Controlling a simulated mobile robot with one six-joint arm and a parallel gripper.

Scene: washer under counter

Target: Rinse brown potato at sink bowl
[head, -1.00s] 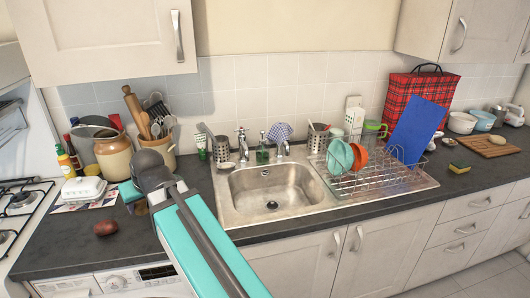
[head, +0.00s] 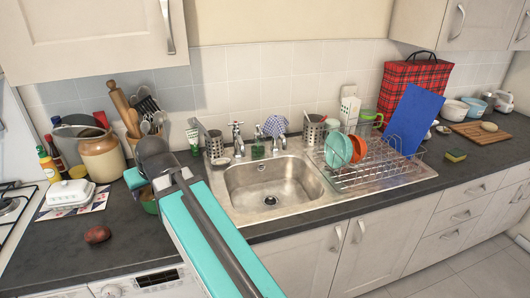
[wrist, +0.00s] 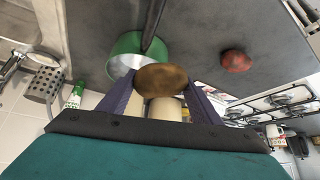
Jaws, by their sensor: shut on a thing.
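A brown potato (wrist: 161,79) is between the fingers of my gripper (wrist: 161,90) in the wrist view; the gripper is shut on it. The potato and fingertips are hidden behind my arm in the head view. The steel sink bowl (head: 272,190) is empty and lies to the right of my arm's end. Two taps (head: 237,141) stand behind it; I cannot tell whether water runs. A reddish potato (head: 97,234) lies on the counter at the left, and also shows in the wrist view (wrist: 236,61).
A green pot (wrist: 125,48) is close to the held potato. A dish rack (head: 375,165) with bowls and a blue board (head: 410,122) stands right of the sink. A brown jar (head: 101,158) and a utensil pot stand at the back left. The front-left counter is mostly clear.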

